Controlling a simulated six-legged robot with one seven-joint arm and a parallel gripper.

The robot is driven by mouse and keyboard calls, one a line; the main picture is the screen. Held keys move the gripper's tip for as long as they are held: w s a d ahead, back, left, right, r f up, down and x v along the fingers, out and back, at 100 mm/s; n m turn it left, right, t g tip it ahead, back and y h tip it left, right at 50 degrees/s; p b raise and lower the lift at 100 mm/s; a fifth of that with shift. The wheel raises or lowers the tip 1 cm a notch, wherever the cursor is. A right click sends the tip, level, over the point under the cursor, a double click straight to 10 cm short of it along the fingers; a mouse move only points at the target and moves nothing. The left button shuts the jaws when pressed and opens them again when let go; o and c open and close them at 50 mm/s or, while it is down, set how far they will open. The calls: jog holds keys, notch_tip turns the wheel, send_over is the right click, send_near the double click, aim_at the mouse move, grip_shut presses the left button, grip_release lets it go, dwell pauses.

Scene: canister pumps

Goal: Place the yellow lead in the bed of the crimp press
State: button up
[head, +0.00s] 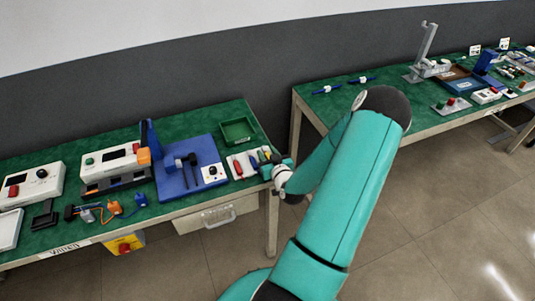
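A white holder (232,168) near the right end of the left bench carries small coloured pieces: red (238,167), blue, green and yellow. The small yellow piece (266,152), which looks like the yellow lead, is at its right side, close to my gripper. My gripper (268,170) is low over this bench end, right beside the holder. Its fingers are small and partly hidden, so I cannot tell whether they hold anything. A grey upright device with a tall lever (425,50) on the right bench may be the crimp press; its bed is too small to make out.
A blue plate (172,184) with dark posts and a green tray (237,132) are near the holder. Orange and blue parts (115,207) lie farther left. Two blue-and-white pieces (327,89) lie on the right bench (345,108). A floor gap separates the benches.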

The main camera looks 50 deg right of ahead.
jog(key=v, duration=1.3)
jog(key=shift+s+a, duration=0.2)
jog(key=shift+a, duration=0.1)
